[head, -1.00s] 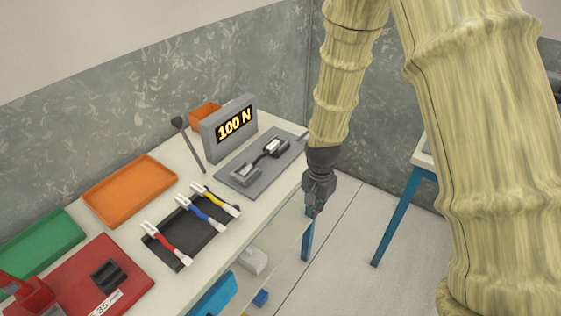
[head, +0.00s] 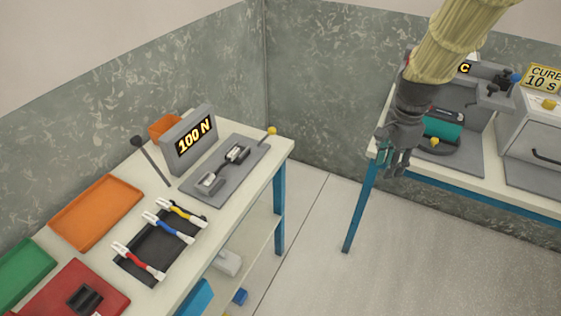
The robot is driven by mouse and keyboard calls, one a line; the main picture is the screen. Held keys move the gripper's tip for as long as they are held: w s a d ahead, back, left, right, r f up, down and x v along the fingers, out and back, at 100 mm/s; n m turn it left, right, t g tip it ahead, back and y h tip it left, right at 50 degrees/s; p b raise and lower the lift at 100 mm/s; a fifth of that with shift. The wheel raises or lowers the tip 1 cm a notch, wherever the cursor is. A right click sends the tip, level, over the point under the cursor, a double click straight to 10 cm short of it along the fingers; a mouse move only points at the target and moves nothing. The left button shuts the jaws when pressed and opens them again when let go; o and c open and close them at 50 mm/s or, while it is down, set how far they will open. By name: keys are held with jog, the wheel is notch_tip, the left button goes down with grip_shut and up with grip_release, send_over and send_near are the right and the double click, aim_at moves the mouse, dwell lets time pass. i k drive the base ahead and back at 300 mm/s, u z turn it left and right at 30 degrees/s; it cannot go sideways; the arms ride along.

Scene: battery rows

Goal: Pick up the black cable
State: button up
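I cannot pick out a separate black cable with certainty. A short black piece (head: 223,168) runs between two light clamps on a grey plate (head: 205,199) on the left table; it may be a cable. My gripper (head: 394,170) points down at the front left corner of the right-hand bench, well away from that plate. Nothing shows clearly between its fingers, but they are small and dark, and their opening is unclear.
A black tray (head: 160,243) holds red, blue and yellow cables (head: 178,211). A "100 N" display (head: 190,138) stands behind the grey plate. The right-hand bench (head: 480,185) carries a teal-topped device (head: 442,129) and a grey box (head: 540,140). Open floor (head: 310,240) lies between the tables.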

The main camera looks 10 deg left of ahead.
aim_at(235, 152)
jog(key=z, duration=1.35)
jog(key=i, duration=0.65)
jog(key=u, duration=3.1)
